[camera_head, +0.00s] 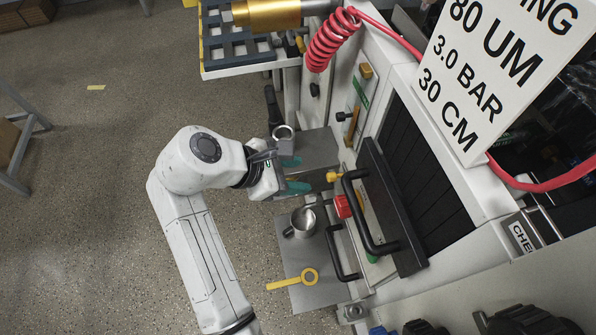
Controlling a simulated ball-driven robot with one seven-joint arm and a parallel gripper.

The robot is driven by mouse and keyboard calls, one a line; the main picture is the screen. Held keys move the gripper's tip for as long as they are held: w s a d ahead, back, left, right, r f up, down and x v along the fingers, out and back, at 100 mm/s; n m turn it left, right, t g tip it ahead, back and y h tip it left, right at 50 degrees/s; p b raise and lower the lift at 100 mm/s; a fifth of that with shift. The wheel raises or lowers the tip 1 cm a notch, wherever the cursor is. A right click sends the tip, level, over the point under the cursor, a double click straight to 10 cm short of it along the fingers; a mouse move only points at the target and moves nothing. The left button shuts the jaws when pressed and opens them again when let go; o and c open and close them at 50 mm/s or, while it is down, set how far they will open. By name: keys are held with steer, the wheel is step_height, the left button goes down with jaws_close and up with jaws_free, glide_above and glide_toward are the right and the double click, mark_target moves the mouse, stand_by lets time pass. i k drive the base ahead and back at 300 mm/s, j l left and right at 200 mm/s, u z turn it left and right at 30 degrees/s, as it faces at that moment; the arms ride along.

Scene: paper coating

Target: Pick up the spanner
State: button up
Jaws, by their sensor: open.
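A yellow spanner (287,283) with a ring at its right end lies on the lower grey metal shelf (326,296). Its handle end sticks out past the shelf's left edge. My gripper (293,174) is open, with teal-tipped fingers. It hangs over the upper part of the grey shelf area, well above the spanner in the picture and apart from it. I see nothing held between the fingers.
A metal cup (303,222) stands on the shelf between my gripper and the spanner. Black handles (366,222), a red knob (342,206) and the machine front border the shelf on the right. Open speckled floor (90,200) lies to the left.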

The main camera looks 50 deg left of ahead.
mark_target(296, 281)
steer(key=k+j, duration=0.15)
steer(key=k, duration=0.35)
steer(key=k+j, duration=0.15)
steer(key=k, duration=0.35)
